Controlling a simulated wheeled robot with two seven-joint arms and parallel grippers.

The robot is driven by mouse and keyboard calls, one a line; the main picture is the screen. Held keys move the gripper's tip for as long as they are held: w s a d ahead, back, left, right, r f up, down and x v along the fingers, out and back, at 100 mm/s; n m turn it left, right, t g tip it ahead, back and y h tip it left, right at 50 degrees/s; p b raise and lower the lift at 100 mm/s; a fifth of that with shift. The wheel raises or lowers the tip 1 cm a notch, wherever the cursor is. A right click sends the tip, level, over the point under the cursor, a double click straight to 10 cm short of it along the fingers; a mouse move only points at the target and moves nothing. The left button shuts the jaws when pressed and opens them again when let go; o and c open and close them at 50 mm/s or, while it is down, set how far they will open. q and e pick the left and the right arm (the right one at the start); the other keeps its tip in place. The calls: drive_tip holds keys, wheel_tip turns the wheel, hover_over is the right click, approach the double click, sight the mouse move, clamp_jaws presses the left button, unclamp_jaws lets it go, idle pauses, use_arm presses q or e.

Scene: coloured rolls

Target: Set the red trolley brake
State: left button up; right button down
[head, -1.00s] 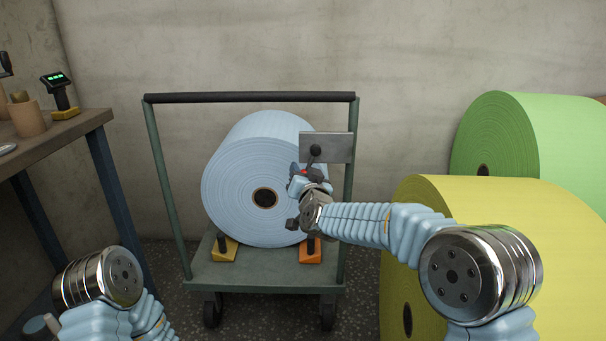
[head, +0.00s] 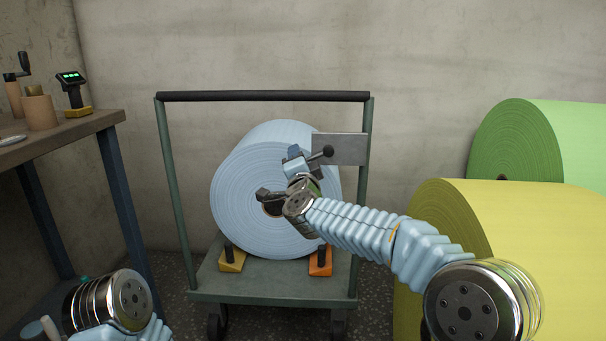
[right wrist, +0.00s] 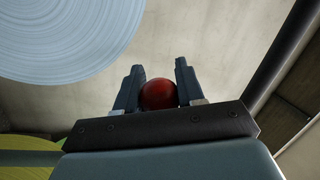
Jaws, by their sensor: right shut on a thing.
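The green trolley (head: 270,284) stands against the wall. A grey metal plate (head: 348,148) is fixed on its right post. A dark round hub (head: 328,151) sits on the plate, and a short brake lever (head: 314,156) runs left from it, slightly downward. In the right wrist view the red knob (right wrist: 158,94) of the lever sits between the two fingers. My right gripper (head: 294,153) is shut on this knob, in front of the upper right of the blue roll; the gripper hides the knob in the head view. My left gripper is out of view.
The pale blue roll (head: 246,195) rests on the trolley between a yellow chock (head: 232,262) and an orange chock (head: 320,265). Yellow (head: 450,220) and green (head: 530,140) rolls stand to the right. A workbench (head: 60,138) is at the left.

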drive_tip(key=shift+a+r+m+t+h+b, duration=0.2)
drive_tip(key=shift+r+m, duration=0.35)
drive_tip(key=shift+m, duration=0.45)
drive_tip(key=shift+d+r+m+t+h+b, duration=0.15)
drive_tip(key=shift+r+m+h, duration=0.3)
drive_tip(key=shift+m, duration=0.55)
drive_tip(key=shift+a+r+m+t+h+b, duration=0.1)
drive_tip(key=shift+a+r+m+h+b, duration=0.1)
drive_tip(key=shift+r+m, duration=0.65)
drive_tip(key=shift+f+m, duration=0.1)
drive_tip(key=shift+m, duration=0.25)
drive_tip(key=c, duration=0.7)
unclamp_jaws()
drive_tip(key=shift+s+f, duration=0.15)
drive_tip(key=shift+s, duration=0.2)
drive_tip(key=b+v, duration=0.2)
drive_tip(key=v, duration=1.1)
